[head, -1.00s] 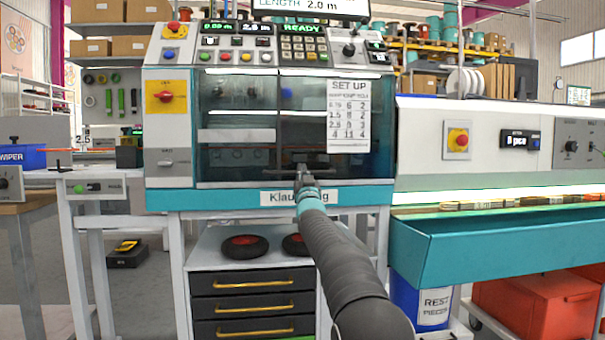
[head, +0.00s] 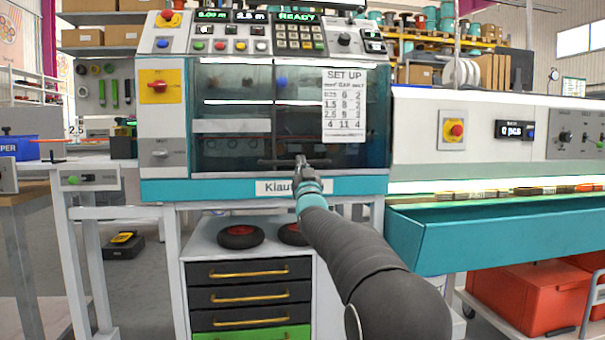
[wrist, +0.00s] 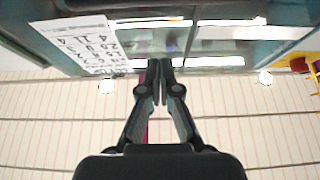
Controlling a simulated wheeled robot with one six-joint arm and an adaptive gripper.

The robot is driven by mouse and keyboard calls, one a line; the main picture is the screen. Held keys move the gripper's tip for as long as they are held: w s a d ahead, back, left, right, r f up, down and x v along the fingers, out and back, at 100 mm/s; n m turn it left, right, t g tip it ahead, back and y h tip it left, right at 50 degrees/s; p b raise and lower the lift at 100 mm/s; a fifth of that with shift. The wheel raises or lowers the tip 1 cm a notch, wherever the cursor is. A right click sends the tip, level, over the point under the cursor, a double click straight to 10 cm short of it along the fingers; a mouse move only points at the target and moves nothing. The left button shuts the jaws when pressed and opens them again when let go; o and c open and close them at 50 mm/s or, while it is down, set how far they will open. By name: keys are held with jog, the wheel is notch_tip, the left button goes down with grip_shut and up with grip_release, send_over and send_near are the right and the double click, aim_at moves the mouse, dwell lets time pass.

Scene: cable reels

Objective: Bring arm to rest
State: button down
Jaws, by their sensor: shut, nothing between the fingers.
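My arm (head: 362,255) reaches forward from the lower right in the head view. My gripper (head: 301,160) is at its end, in front of the machine's dark window, just above the teal strip with the name label. In the wrist view my gripper (wrist: 159,80) is shut, its two fingers together and nothing between them. The machine (head: 164,190) has a glass front with a handle bar (head: 280,161) behind or beside my fingertips; I cannot tell whether they touch. The window is closed. A SET UP sheet (head: 344,105) hangs on the glass.
A teal trough (head: 480,237) juts out at right, with red crates (head: 535,295) below. A drawer cabinet (head: 250,272) with black wheels (head: 241,236) on top stands under the machine. A white side table (head: 95,181) is at left. The control panel (head: 225,45) reads READY.

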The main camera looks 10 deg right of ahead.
notch_tip(320, 180, down, 17)
jog(key=g, duration=0.6)
jog(key=s+f+g+p, duration=0.1)
jog(key=s+f+g, duration=0.5)
jog(key=s+f, duration=0.45)
jog(key=s+f+g+p, duration=0.2)
jog(key=s+g+p, duration=0.55)
jog(key=s, duration=3.55)
jog(key=shift+t, duration=0.45)
jog(key=shift+d+p+v, duration=0.2)
jog(key=shift+p+v, duration=0.1)
jog(key=shift+v, duration=0.95)
jog(key=shift+d+p+v, duration=0.2)
jog(key=shift+p+v, duration=0.1)
jog(key=shift+v, duration=0.9)
jog(key=shift+s, duration=0.15)
